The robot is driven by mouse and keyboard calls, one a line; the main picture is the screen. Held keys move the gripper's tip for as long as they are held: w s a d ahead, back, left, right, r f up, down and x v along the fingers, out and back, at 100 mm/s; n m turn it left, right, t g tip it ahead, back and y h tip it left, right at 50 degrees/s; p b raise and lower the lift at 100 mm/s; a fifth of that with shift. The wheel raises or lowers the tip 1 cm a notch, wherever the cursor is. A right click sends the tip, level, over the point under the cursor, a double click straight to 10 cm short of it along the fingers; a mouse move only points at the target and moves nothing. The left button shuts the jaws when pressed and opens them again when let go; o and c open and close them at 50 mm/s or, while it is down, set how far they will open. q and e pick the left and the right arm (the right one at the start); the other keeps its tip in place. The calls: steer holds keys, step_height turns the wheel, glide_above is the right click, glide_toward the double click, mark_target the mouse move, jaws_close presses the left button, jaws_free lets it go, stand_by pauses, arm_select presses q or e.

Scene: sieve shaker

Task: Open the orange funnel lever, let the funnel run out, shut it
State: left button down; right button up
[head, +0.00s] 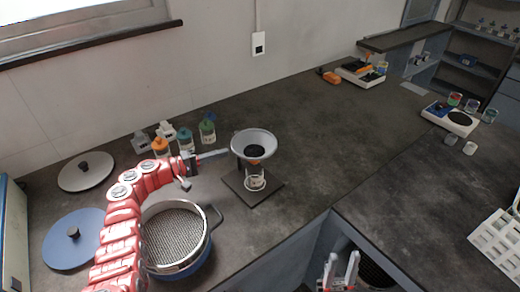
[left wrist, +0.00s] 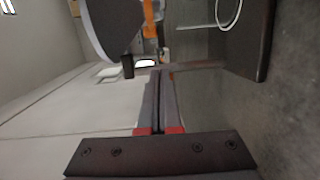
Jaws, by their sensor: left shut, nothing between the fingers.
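The pale grey funnel (head: 255,138) sits on a dark stand (head: 240,190), with a dark area at the bottom of its bowl. A bit of orange (head: 256,162) shows just under the bowl; I cannot tell the lever's position. A clear glass (head: 255,182) stands below on the base plate. My left gripper (head: 226,152) is shut and empty, its fingers pointing at the stand from the left of the funnel. In the left wrist view its fingertips (left wrist: 160,72) are near the dark post, with the funnel (left wrist: 98,22) and orange part (left wrist: 150,20) beyond. My right gripper (head: 340,266) is open and empty at the bottom edge.
Several capped bottles (head: 186,138) stand left of the funnel. Two round lids (head: 72,238) lie at the far left. The counter right of the funnel is clear up to a device (head: 362,72).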

mark_target(251, 146)
arm_select(q)
steer(key=shift+s+d+r+m+g+h, duration=0.35)
steer(key=shift+s+r+m+g+h, duration=0.05)
steer(key=shift+s+r+m+h, duration=0.2)
steer(key=x, duration=0.8)
steer(key=shift+w+d+f, duration=0.15)
steer(key=shift+d+f, duration=0.05)
steer(key=shift+d, duration=0.15)
steer(key=shift+w+d+b, duration=0.3)
steer(key=shift+d, duration=0.3)
